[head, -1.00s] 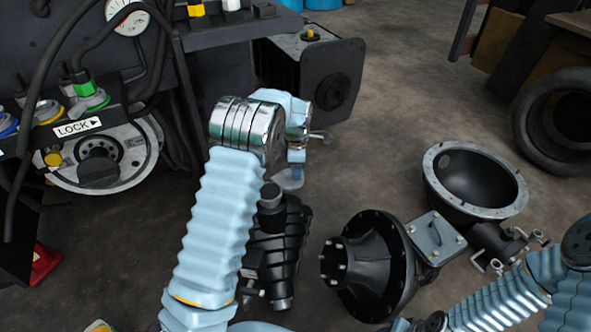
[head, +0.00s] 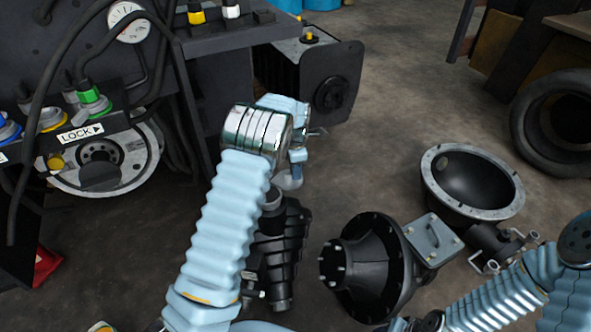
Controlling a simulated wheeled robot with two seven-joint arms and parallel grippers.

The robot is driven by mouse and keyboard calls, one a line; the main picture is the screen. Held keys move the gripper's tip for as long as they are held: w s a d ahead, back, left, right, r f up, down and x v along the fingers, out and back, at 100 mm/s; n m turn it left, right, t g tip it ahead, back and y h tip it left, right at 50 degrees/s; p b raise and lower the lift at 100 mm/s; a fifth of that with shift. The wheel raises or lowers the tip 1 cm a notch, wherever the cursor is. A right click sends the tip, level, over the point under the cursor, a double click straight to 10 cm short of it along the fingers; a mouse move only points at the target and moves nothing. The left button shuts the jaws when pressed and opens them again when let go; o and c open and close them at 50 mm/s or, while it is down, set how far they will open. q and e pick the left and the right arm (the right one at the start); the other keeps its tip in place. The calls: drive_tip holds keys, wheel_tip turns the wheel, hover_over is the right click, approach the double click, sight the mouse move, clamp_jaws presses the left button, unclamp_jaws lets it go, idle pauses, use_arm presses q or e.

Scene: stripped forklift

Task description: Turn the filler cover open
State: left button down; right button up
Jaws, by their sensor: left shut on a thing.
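My left gripper (head: 296,157) is beyond the shiny metal wrist joint of my left arm, in the middle of the head view. It points down, and the wrist hides much of it. A flat grey-blue disc (head: 289,180) shows at its lower end; I take it to be the filler cover, held in the shut jaws, but the contact is too small to see clearly. A black ribbed housing (head: 283,240) with a round dark neck (head: 272,198) stands just left of and below the disc, partly behind my arm.
A black axle housing (head: 365,265) with a grey bolted plate (head: 433,238) lies right of the ribbed housing. Behind it are a round black bowl (head: 470,182) and a tyre (head: 555,120). The forklift body with hoses and a LOCK label (head: 80,132) fills the left.

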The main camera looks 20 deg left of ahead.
use_arm(q)
drive_tip(key=c, duration=1.1)
unclamp_jaws()
drive_tip(key=shift+r, duration=0.15)
wheel_tip(320, 180, up, 14)
drive_tip(key=shift+f+p, duration=0.2)
drive_tip(key=shift+p, duration=0.15)
drive_tip(key=shift+f, duration=0.1)
